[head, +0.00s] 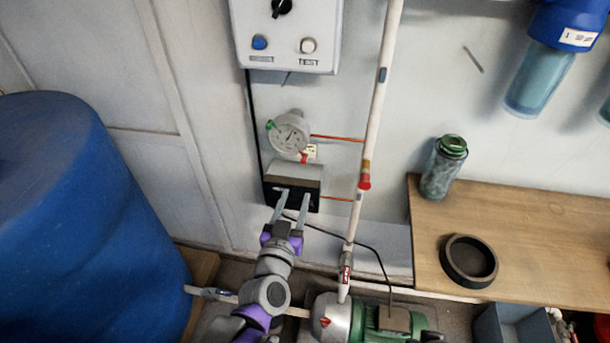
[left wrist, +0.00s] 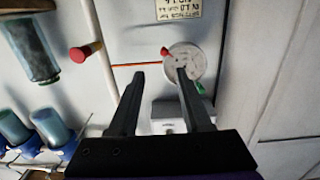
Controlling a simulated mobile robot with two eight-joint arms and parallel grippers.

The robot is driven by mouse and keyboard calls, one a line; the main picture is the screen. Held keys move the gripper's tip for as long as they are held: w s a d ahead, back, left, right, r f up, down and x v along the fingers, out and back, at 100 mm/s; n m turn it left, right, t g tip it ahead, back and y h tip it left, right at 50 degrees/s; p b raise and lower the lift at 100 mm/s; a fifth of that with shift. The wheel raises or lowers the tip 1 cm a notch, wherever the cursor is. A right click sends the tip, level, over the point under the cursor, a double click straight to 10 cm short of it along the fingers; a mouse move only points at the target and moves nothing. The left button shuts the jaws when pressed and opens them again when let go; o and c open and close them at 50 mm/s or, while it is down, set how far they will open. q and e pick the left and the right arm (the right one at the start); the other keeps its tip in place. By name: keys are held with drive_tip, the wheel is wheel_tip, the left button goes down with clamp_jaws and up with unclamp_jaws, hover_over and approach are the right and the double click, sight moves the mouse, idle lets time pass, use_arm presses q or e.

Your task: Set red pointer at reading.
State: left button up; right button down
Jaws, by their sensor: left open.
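A round pressure gauge (head: 290,134) with a pale dial is mounted on the wall in the head view. A green tab (head: 271,125) sticks out at its left edge and a red tab (head: 304,157) at its lower right. The left wrist view, turned round, shows the gauge (left wrist: 186,62), the red tab (left wrist: 165,51) and the green tab (left wrist: 199,87). My left gripper (head: 292,197) is open and empty, below the gauge in the head view. In the left wrist view one finger of it (left wrist: 160,73) overlaps the dial. The dial reading is too small to tell. My right gripper is not in view.
A grey and black box (head: 297,174) sits on the wall just under the gauge. A white pipe (head: 375,120) with a red fitting runs to its right. A control panel (head: 286,30) hangs above. A blue barrel (head: 85,220) stands left, a wooden bench (head: 550,220) right.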

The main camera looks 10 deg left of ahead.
sight(303, 163)
use_arm(q)
drive_tip(key=shift+y, duration=0.3)
drive_tip(key=w, duration=1.1)
drive_tip(key=shift+a, duration=0.2)
clamp_jaws()
idle(0.8)
